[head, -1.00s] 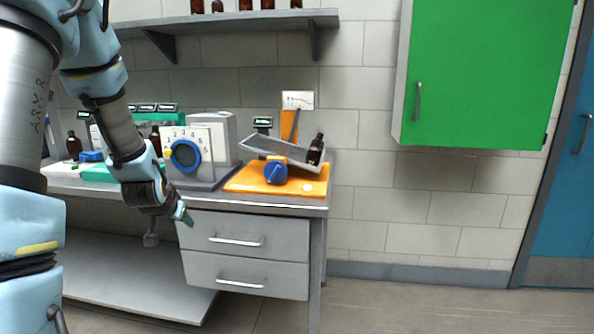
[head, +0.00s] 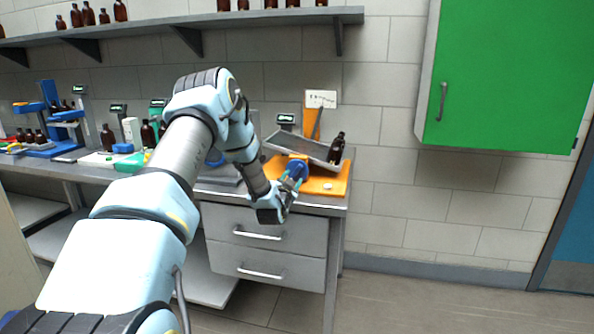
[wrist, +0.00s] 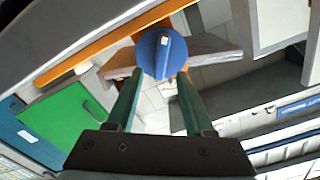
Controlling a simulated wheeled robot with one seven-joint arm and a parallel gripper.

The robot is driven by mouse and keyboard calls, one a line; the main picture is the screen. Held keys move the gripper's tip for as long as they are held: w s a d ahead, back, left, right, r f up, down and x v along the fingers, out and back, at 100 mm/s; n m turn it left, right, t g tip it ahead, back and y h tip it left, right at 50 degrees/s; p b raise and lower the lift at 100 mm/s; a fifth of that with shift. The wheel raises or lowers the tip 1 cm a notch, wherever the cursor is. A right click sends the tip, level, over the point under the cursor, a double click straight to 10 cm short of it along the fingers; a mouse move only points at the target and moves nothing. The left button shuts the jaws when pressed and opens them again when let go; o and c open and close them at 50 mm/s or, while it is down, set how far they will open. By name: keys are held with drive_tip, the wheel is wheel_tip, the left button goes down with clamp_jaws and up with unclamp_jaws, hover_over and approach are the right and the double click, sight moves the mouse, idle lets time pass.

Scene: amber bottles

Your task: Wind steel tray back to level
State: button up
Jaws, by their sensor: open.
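The steel tray (head: 287,146) is tilted, its left end high and its right end low, above an orange base (head: 332,183). A dark amber bottle (head: 336,148) stands at the tray's low right end. A blue knob (head: 298,168) sits at the front of the tilting stand. My gripper (head: 292,181) is just in front of the knob and partly covers it. In the wrist view my gripper (wrist: 155,92) is open, with its green fingers pointing at the blue knob (wrist: 162,54). The knob lies between and just beyond the fingertips, its light mark at the top.
A small white disc (head: 327,186) lies on the orange base. A white card (head: 321,98) stands behind the tray. Drawers (head: 262,240) are below the bench, and a green wall cabinet (head: 505,75) hangs at right. Other amber bottles stand along the bench and shelf.

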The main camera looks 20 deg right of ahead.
sight(296, 172)
drive_tip(key=shift+p+x, duration=0.7)
drive_tip(key=shift+x, duration=1.9)
drive_tip(key=shift+a, duration=0.1)
